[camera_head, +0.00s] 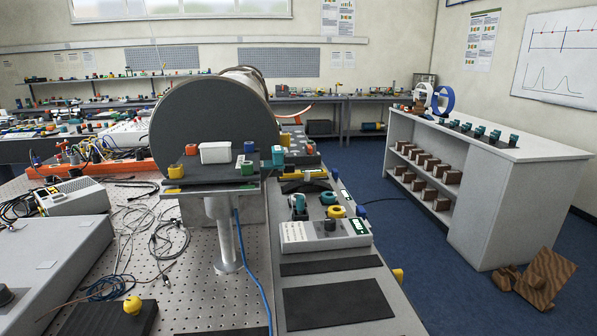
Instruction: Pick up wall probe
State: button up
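I cannot tell for certain which item is the wall probe. A small teal handheld piece (278,157) stands at the right end of a small raised platform (215,186), in front of the large grey pipe end (212,120). Several similar teal pieces (482,131) stand in a row on top of the white cabinet at the right. My gripper is not in view.
The perforated metal table (190,290) carries loose cables (165,240), a grey case (50,265) and a yellow-knobbed dark block (105,318). Yellow and green rings (333,211) lie by the instrument box. Brown wooden blocks (535,280) lie on the floor. Blue floor (400,235) is open before the white cabinet (520,200).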

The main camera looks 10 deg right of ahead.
aim_at(300, 199)
jog(key=l+u, duration=0.4)
jog(key=l, duration=1.85)
jog(key=i+l+u, duration=0.1)
jog(key=l, duration=0.2)
jog(key=i+l+u, duration=0.1)
jog(key=l, duration=0.25)
jog(key=i+l+u, duration=0.1)
jog(key=i+l, duration=0.15)
jog(key=i+l+u, duration=0.1)
jog(key=l, duration=0.35)
jog(key=i+l+u, duration=0.1)
jog(key=i, duration=0.4)
jog(key=i+l+u, duration=0.1)
jog(key=i+l, duration=0.25)
jog(key=i, duration=0.15)
